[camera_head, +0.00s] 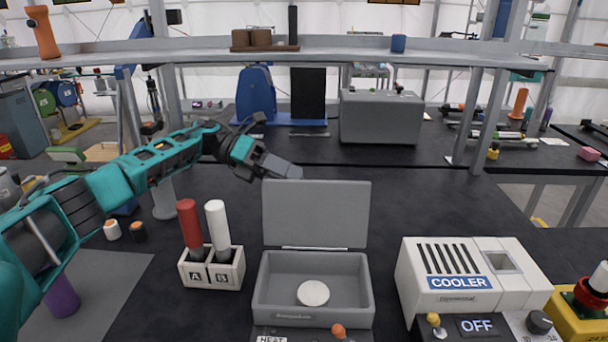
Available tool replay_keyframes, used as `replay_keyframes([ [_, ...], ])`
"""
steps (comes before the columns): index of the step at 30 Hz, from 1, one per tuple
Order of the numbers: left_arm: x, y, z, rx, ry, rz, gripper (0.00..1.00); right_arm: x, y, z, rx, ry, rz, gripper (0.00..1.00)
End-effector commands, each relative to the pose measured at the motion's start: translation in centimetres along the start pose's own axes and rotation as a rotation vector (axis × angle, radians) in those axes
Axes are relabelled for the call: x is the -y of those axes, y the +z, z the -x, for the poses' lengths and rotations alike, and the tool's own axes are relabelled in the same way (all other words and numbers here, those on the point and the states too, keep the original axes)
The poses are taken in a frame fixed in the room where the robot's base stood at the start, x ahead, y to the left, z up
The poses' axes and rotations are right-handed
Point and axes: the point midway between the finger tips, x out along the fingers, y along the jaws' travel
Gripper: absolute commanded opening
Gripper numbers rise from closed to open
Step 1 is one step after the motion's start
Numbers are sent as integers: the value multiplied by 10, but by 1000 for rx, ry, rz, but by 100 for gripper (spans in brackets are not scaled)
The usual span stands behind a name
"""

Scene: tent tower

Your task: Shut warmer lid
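The grey warmer (313,312) stands on the black bench at the lower middle, with a "HEAT" label at its front edge. Its lid (316,214) stands upright, open, hinged at the back. A white round disc (313,293) lies inside the box. My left gripper (290,171) is behind the lid, near its top left edge. Its fingertips partly pass behind or beside the lid top, and I cannot tell whether they touch it or how far apart they are. My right gripper is not in view.
A white holder marked A and B (212,270) with a red and a white tube stands left of the warmer. The white cooler (470,272), showing OFF, stands right. A grey box (381,118) sits farther back beneath a shelf. Bench behind the lid is clear.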

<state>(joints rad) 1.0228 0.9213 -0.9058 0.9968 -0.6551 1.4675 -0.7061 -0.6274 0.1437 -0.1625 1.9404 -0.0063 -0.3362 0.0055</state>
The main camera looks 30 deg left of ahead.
Motion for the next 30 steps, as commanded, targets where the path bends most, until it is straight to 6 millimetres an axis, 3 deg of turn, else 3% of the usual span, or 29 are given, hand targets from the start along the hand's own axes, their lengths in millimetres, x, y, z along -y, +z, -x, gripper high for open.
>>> replay_keyframes([
  [6, 1, 0, -26, -1, -2, 0, 38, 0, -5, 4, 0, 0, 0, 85],
  [17, 0, 0, -32, 1, 0, 0, 38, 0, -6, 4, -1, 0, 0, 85],
  [30, 0, 0, -31, 1, 1, 0, 0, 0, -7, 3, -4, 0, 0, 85],
])
